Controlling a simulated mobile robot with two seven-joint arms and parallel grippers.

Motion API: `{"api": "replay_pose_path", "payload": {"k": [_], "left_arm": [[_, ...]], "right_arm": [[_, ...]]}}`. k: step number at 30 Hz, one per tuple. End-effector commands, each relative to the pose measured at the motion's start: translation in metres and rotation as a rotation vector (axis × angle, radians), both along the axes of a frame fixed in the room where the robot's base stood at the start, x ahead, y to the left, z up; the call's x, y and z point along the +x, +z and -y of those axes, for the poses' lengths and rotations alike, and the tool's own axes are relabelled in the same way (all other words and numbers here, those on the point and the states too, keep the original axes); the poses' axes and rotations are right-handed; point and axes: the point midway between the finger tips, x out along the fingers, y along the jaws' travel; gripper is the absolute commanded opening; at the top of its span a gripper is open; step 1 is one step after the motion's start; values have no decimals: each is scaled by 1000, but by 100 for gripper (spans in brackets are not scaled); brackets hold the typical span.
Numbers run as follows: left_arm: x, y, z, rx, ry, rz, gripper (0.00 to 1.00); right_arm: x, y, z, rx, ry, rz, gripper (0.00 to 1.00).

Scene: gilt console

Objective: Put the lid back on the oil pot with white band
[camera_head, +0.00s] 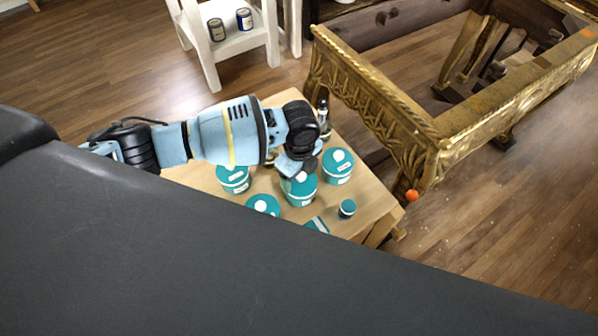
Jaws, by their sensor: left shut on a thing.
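My left gripper (297,171) reaches in from the left over the wooden table (375,208), pointing down at a teal pot with a white band (299,192). It is shut on what looks like the pot's lid, mostly hidden by the hand. I cannot tell whether the lid touches the rim. Similar teal pots with pale round tops stand around it: one to the right (338,166), one to the left (233,178) and one in front (263,204). My right gripper is not in view.
A small dark teal jar (347,208) and a teal, white-striped item (317,225) are near the table's front edge. A dark bottle (323,115) stands at the back. A gilt console (400,130) with an orange ball (412,196) is close on the right.

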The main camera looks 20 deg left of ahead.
Motion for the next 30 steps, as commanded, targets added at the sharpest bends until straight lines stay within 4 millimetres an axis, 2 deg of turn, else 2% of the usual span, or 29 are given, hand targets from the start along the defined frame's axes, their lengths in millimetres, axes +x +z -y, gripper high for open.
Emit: {"api": "replay_pose_path", "payload": {"k": [13,14,19,30], "left_arm": [[0,0,0,0,-1,1,51],[0,0,0,0,-1,1,74],[0,0,0,0,-1,1,96],[0,0,0,0,-1,0,100]], "right_arm": [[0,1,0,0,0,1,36],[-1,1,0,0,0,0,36],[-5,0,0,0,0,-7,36],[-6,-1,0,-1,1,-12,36]]}}
